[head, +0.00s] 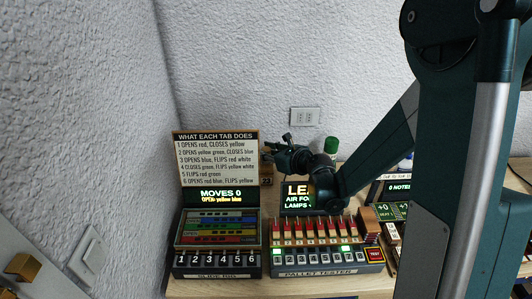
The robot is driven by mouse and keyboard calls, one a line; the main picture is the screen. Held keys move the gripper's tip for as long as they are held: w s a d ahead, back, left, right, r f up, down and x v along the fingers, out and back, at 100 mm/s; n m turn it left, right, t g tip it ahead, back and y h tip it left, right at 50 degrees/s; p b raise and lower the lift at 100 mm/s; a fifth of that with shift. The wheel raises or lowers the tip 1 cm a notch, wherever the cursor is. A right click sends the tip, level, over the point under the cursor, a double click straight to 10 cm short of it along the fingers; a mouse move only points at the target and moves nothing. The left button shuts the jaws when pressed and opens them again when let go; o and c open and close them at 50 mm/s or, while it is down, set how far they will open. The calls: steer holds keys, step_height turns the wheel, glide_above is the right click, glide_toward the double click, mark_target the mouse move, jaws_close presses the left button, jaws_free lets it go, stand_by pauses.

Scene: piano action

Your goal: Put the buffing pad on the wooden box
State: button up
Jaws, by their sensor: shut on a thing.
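My gripper (278,151) is above the back of the bench, right of the tab sign, pointing left. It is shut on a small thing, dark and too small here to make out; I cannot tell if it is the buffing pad. No buffing pad can be clearly picked out elsewhere. A brown, wood-coloured block (367,219) stands at the right end of the pallet tester; I cannot tell if it is the wooden box. Another brown item with a number tag (267,181) is partly hidden below my gripper.
The tab panel (217,261) stands at left, with its sign (216,158) behind. The pallet tester (325,270) is in the middle, a lit screen (298,196) behind it. A green-topped item (331,145) is behind my arm. Small panels stand at right. White walls close the back and left.

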mark_target(269, 152)
steer(key=shift+f, duration=0.15)
steer(key=o, duration=0.8)
steer(key=shift+r, duration=0.2)
steer(key=shift+s+d+r, duration=0.25)
steer(key=shift+s+d, duration=0.1)
steer(key=shift+s, duration=0.1)
steer(key=shift+p+v, duration=0.6)
steer(key=shift+v, duration=2.55)
steer(key=shift+f, duration=0.1)
steer(key=shift+s, duration=0.1)
